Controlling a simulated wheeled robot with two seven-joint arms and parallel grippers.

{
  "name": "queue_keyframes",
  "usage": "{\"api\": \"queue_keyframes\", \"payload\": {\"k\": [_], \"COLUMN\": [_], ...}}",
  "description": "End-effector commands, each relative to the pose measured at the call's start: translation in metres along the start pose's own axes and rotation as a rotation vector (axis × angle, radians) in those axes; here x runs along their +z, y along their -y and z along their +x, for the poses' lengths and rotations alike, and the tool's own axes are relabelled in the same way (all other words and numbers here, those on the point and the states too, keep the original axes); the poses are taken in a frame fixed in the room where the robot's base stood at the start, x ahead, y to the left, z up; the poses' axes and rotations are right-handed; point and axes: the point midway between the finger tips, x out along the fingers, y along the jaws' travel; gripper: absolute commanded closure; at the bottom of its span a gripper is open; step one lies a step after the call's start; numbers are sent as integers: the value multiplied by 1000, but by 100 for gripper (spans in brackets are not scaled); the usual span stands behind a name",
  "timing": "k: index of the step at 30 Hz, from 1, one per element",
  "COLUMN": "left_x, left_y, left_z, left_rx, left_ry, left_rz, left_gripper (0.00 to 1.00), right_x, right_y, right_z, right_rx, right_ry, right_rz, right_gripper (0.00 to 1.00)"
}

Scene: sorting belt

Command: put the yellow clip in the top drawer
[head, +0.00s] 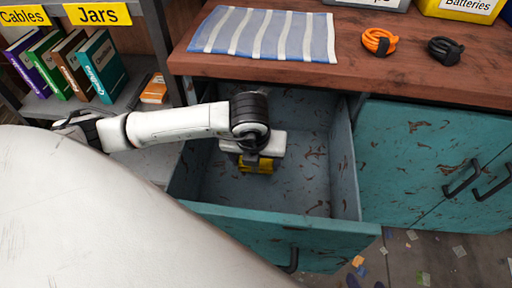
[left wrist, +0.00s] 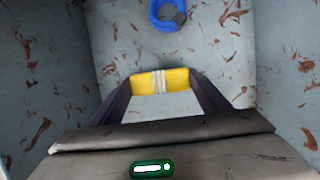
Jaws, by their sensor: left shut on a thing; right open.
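The yellow clip (left wrist: 160,81), with pale bands round its middle, is held between the fingertips of my left gripper (left wrist: 160,84). In the head view my left gripper (head: 255,162) reaches down inside the open teal top drawer (head: 290,228), shut on the yellow clip (head: 262,166). In the left wrist view the drawer's scuffed grey-blue floor and walls surround the clip. I cannot tell whether the clip touches the floor. I cannot make out my right gripper in either view.
A blue ring-shaped item (left wrist: 167,14) lies in the drawer in the left wrist view. The wooden top (head: 400,72) bears a striped cloth (head: 265,35), an orange coil (head: 380,41), a black coil (head: 445,50) and a yellow Batteries bin (head: 462,8). Books (head: 65,65) stand on the left shelf.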

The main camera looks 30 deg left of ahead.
Motion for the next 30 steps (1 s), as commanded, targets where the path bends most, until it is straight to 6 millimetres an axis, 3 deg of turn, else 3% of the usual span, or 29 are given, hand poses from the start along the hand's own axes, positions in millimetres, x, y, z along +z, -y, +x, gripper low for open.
{"api": "queue_keyframes", "payload": {"k": [12, 24, 25, 28, 30], "left_x": [-16, -17, -17, -17, -17], "left_y": [0, 0, 0, 0, 0], "left_z": [51, 56, 55, 54, 54], "left_rx": [-1, -1, -1, -1, -1], "left_ry": [-1, 0, 0, 0, 0], "left_rz": [0, 1, 1, 1, 1], "left_gripper": [52, 52, 27, 12, 12], "right_x": [5, 6, 4, 4, 4], "right_y": [6, 8, 8, 8, 8], "right_z": [12, 12, 11, 11, 11], "right_rx": [-34, -41, -42, -42, -42], "right_ry": [50, 55, 54, 54, 54], "right_rz": [-32, -33, -33, -33, -33], "right_gripper": [55, 55, 55, 55, 55]}}
